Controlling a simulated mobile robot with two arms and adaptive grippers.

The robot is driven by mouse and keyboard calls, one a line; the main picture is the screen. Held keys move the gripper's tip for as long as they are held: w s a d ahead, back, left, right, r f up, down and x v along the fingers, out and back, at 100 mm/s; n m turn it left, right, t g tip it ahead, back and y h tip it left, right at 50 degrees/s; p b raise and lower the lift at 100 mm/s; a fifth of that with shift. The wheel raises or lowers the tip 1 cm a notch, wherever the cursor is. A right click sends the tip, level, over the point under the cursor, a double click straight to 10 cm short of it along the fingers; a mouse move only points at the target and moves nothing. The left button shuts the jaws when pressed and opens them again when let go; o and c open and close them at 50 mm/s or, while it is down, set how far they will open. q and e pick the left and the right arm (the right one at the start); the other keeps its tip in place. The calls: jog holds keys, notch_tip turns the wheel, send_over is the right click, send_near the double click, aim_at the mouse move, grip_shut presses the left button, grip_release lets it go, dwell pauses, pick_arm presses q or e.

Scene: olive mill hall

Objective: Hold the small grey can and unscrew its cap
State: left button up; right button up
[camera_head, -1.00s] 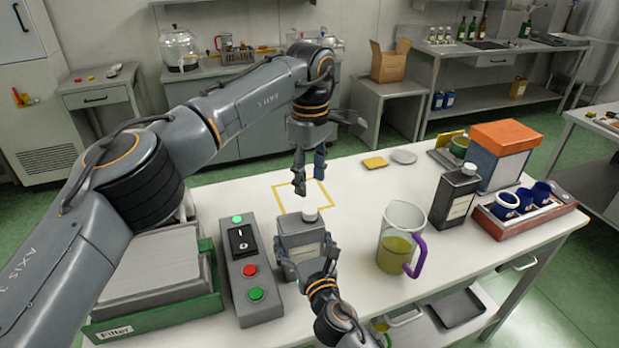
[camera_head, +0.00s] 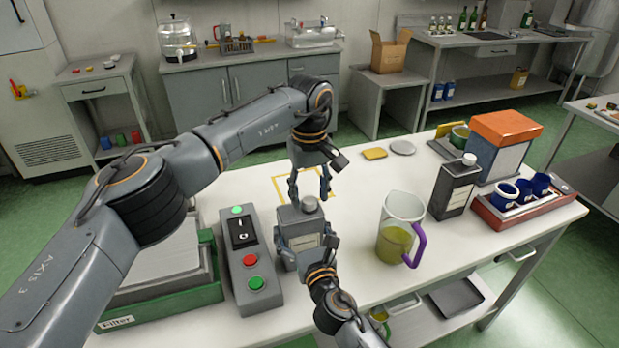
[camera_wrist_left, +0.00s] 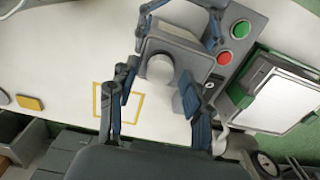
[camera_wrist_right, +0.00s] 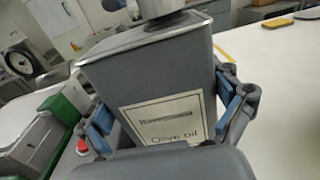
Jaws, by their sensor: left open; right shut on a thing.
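The small grey can (camera_head: 288,224) stands upright near the front of the white table, with its round grey cap (camera_head: 309,204) on top. My right gripper (camera_head: 307,257) is shut on the can's body; in the right wrist view its blue pads press both sides of the can (camera_wrist_right: 150,75), beside an "Olive oil" label. My left gripper (camera_head: 309,190) is open above the can, pointing down. In the left wrist view its fingers (camera_wrist_left: 160,92) lie apart on either side of the cap (camera_wrist_left: 160,68), with gaps. I cannot tell the exact fingertip height.
A button box (camera_head: 250,280) stands close left of the can, beside a green filter tray (camera_head: 170,302). A jug (camera_head: 402,225) with a purple handle stands to the right, then a dark can (camera_head: 452,190) and a red tray (camera_head: 535,212). A yellow square outline (camera_head: 281,190) lies behind the can.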

pick_arm(q)
jog(key=shift+f, duration=0.5)
jog(key=shift+c, duration=0.2)
